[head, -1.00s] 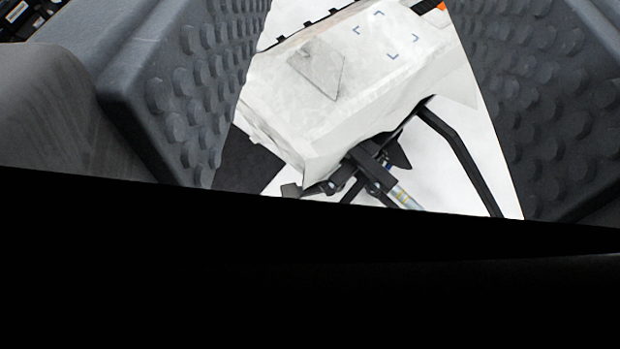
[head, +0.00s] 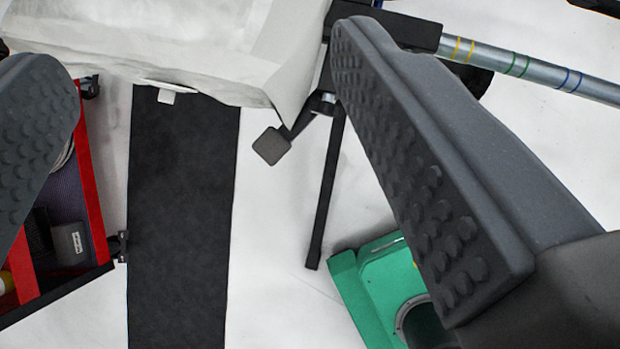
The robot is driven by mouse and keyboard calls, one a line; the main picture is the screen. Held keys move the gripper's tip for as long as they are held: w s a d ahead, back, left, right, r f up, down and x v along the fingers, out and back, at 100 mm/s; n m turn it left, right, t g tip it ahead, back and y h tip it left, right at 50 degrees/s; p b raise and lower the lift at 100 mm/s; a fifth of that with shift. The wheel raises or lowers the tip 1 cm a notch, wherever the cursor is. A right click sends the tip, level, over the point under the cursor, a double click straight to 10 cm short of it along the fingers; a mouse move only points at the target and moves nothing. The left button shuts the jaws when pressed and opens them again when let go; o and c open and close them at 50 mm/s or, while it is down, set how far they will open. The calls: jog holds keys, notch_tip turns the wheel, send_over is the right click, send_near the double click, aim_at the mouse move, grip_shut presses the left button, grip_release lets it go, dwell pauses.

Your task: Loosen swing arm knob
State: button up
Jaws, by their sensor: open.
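A steel tube with yellow, green and blue bands (head: 530,69) runs from a black bracket (head: 408,31) toward the right edge. A dark grey, square-ended knob or handle (head: 272,146) sticks out on a short black stem below the white-covered body; I cannot tell if it is the swing arm knob. A dark rounded part (head: 472,80) shows partly behind the tube. My gripper (head: 197,55) is open and empty, its studded fingers wide apart at left and right. The square-ended knob lies in the gap between them in the picture, apparently untouched. The right finger hides part of the bracket area.
A white-covered body (head: 150,40) fills the top left. A black mat strip (head: 182,220) lies on the white floor. A red tool cart (head: 92,180) stands at left, a green machine (head: 385,285) at lower right. A black leg (head: 326,190) slants down beside the knob.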

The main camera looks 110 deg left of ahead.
notch_tip(320, 180, down, 12)
jog(key=r+m+g, duration=0.1)
jog(key=g, duration=0.1)
jog(key=m+g+b, duration=0.1)
jog(key=m+g, duration=0.1)
jog(key=m, duration=0.1)
send_near(324, 114)
jog(key=shift+h, duration=0.4)
jog(key=b+x, duration=0.1)
jog(key=x, duration=0.3)
jog(key=b+x, duration=0.1)
jog(key=x, duration=0.4)
jog(key=shift+w+a+f+b, duration=0.1)
jog(key=shift+a+f+b, duration=0.1)
jog(key=shift+b, duration=0.15)
jog(key=shift+r, duration=0.1)
jog(key=c, duration=1)
